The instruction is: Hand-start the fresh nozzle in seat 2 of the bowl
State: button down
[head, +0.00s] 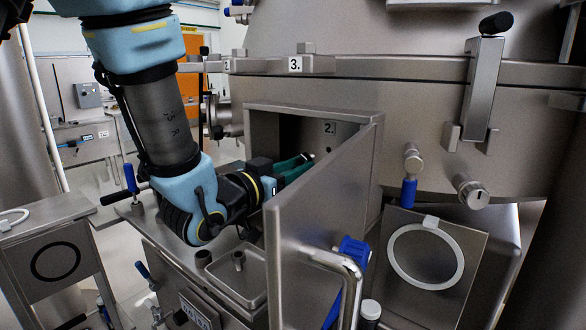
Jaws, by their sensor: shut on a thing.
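My gripper (303,165), with teal fingers, reaches from the left into the open hatch of the steel housing (250,140). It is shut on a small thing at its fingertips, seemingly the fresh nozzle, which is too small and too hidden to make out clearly. The bowl wall (312,138) shows as a dark metal surface inside the hatch. It bears a "2" label (330,128), with a small dark hole just below it. The fingertips are left of and below the label. I cannot tell whether the held thing touches the seat. The open door hides the lower part of the hatch.
The hatch door (325,205) stands open towards me, close to the right of my gripper. A blue-handled valve (410,180) and a panel with a white ring (393,262) are at the right.

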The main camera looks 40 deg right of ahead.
jog(key=shift+f+b, duration=0.15)
jog(key=shift+b, duration=0.25)
jog(key=shift+w+d, duration=0.2)
jog(key=shift+d, duration=0.7)
jog(key=shift+w+d, duration=0.15)
jog(key=shift+d, duration=0.7)
jog(key=shift+w+d, duration=0.2)
jog(key=shift+d, duration=0.7)
jog(key=shift+w+d+b, duration=0.1)
jog(key=shift+d+b, duration=0.4)
jog(key=shift+d, duration=0.3)
jog(key=shift+d+r, duration=0.15)
jog(key=shift+r, duration=0.1)
jog(key=shift+f+b, duration=0.1)
jog(key=shift+b, duration=0.25)
jog(key=shift+w+f+m+b, duration=0.1)
jog(key=shift+m+b, duration=0.8)
jog(key=shift+b, duration=0.05)
jog(key=shift+m+b, duration=0.3)
jog(key=shift+m, duration=0.4)
